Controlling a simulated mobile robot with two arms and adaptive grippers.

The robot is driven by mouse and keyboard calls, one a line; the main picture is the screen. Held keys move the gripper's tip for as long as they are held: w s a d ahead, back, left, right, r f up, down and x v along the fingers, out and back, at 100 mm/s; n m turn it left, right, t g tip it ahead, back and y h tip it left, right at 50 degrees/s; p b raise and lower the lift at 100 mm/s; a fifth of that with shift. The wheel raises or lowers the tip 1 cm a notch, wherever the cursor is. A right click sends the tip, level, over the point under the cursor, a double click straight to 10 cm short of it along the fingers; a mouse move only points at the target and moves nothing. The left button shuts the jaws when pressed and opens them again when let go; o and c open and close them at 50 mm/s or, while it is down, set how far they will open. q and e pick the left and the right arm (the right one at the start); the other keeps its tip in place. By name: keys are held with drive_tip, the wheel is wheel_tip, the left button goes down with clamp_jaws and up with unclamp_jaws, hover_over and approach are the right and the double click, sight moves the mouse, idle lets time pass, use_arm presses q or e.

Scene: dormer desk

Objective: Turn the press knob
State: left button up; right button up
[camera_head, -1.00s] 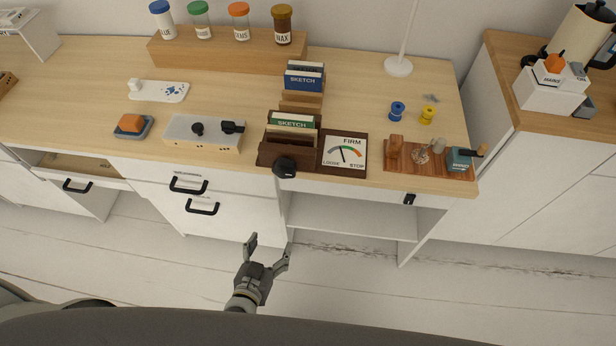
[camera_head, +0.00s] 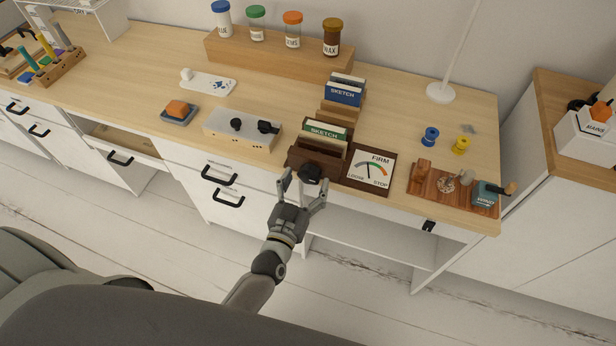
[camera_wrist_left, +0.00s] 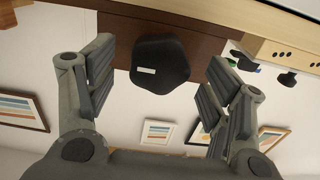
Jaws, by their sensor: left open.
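The black press knob (camera_head: 311,173) is on the front of the dark wooden press (camera_head: 300,160) at the desk's front edge. A dial (camera_head: 369,170) marked LOOSE, FIRM and STOP is beside it; its needle points roughly upward. My left gripper (camera_head: 304,188) is open, with its fingers reaching up to the knob. In the left wrist view the knob (camera_wrist_left: 160,63), lobed and with a pale mark, sits between the spread fingers, with gaps visible on both sides. Contact does not show. My right gripper is out of view.
Green and blue SKETCH card holders (camera_head: 343,93) stand in and behind the press. A switch box (camera_head: 241,130) is to its left, and a wooden board (camera_head: 452,190) with small tools to its right. Drawer handles (camera_head: 228,200) stick out below. The floor in front is clear.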

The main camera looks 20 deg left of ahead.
use_arm(q)
drive_tip(key=shift+w, duration=0.85)
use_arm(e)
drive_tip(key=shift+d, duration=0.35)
use_arm(q)
drive_tip(key=shift+c, duration=0.3)
drive_tip(key=c, duration=1)
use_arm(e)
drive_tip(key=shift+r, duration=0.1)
